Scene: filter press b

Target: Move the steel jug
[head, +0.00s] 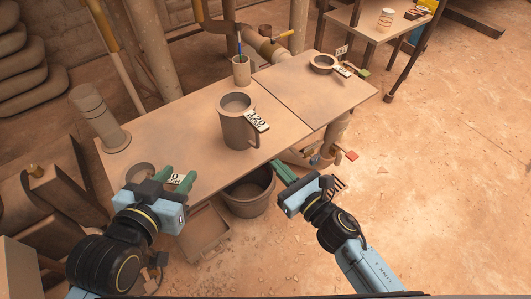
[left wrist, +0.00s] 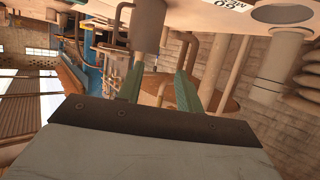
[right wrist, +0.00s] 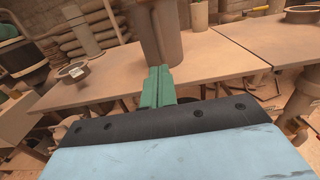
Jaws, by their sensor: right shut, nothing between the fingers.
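The steel jug (head: 237,128) stands upright on the table (head: 190,112), near the middle of its front part, with a tag marked 120 at its right side. Its lower body shows in the right wrist view (right wrist: 158,38), beyond the fingertips. My right gripper (head: 279,166) is shut and empty, in front of the table's front edge, below and right of the jug; its fingers are together in the right wrist view (right wrist: 157,82). My left gripper (head: 178,172) has its fingers apart and empty, near the table's front left corner, apart from the jug.
A round dish (head: 139,172) with a tag is partly behind my left gripper. A cup with pens (head: 241,72) stands behind the jug. A tall cylinder (head: 97,118) is at the left end. A shallow round vessel (head: 322,63) sits at right. A bucket (head: 250,193) is below the table's front edge.

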